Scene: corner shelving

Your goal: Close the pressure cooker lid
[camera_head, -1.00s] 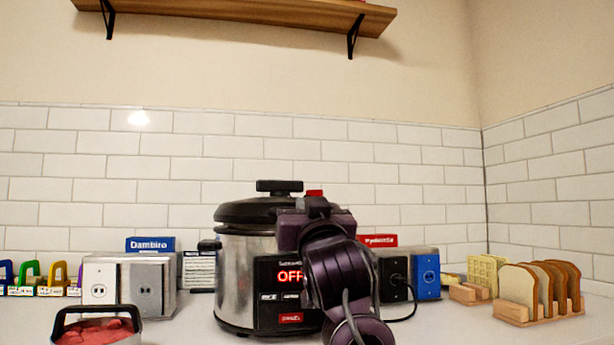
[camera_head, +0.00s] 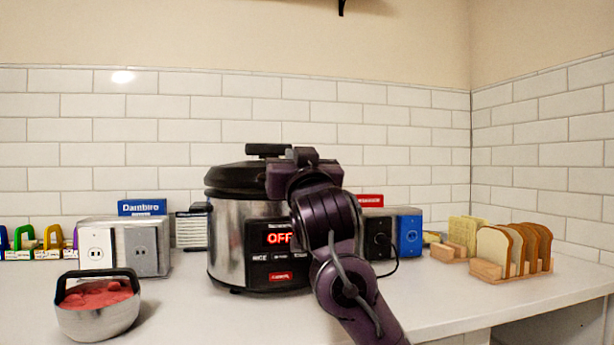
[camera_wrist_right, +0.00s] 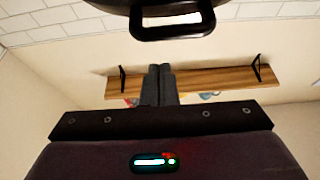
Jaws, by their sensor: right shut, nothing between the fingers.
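The pressure cooker (camera_head: 228,240) stands on the counter, with a steel body and a front panel reading OFF. Its black lid (camera_head: 232,178) is over the body, with a black knob (camera_head: 266,150) on top. I cannot tell whether the lid is fully seated. My right gripper (camera_head: 290,175) is in front of the lid's right side and hides part of it; its fingertips are hidden in the head view. In the right wrist view, my right gripper's fingers (camera_wrist_right: 158,85) are together and empty, below a black loop handle (camera_wrist_right: 172,24) on the lid's edge. My left gripper is not in view.
A steel basket (camera_head: 98,320) of red food stands at front left. Outlet boxes (camera_head: 125,248) flank the cooker, with a blue one (camera_head: 409,235) at right. A toast rack (camera_head: 515,268) stands far right. A wooden shelf (camera_wrist_right: 215,78) hangs above.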

